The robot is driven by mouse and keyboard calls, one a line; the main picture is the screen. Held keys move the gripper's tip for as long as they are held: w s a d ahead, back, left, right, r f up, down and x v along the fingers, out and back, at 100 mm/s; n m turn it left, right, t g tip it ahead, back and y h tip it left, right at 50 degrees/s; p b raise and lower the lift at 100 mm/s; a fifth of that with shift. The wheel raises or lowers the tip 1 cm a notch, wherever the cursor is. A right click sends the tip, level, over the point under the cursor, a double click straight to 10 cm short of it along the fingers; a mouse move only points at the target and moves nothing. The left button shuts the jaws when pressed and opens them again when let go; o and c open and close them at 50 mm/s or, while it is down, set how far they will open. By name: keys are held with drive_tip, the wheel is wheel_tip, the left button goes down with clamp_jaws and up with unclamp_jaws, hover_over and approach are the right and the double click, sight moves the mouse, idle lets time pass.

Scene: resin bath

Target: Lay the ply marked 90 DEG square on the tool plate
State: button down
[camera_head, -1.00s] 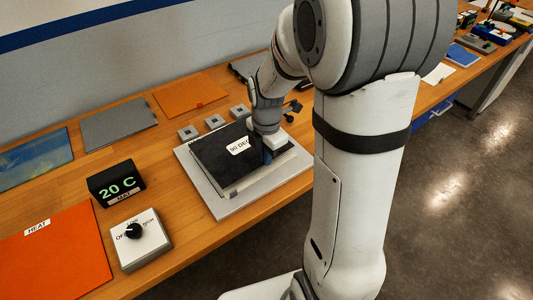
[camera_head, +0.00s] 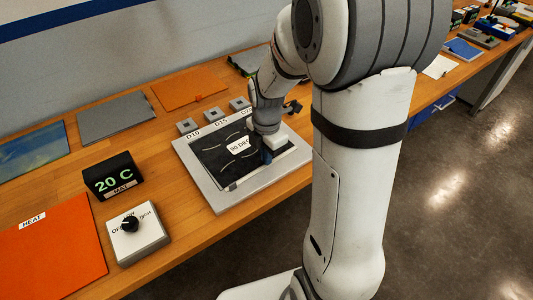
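The black ply with the white label "90 DEG" (camera_head: 210,160) lies on the light grey tool plate (camera_head: 223,203). White curved lines now show on its surface. My gripper (camera_head: 268,155) is at the right part of the ply, beside the label, with its fingertips low at the ply. My wrist covers part of the ply's right side and the label's end. The picture is too small to show whether the fingers are open or shut on the ply.
Small grey blocks (camera_head: 187,126) line the plate's back edge, by marks such as D10 and D15. A black "20 C" display (camera_head: 113,176), a knob box (camera_head: 137,235) and an orange HEAT mat (camera_head: 50,252) stand to the left. Grey (camera_head: 115,118) and orange (camera_head: 190,88) sheets lie behind.

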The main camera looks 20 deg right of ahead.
drive_tip(key=c, duration=1.6)
unclamp_jaws()
drive_tip(key=shift+o, duration=0.2)
drive_tip(key=shift+r+p, duration=2.65)
drive_tip(key=shift+r, duration=0.9)
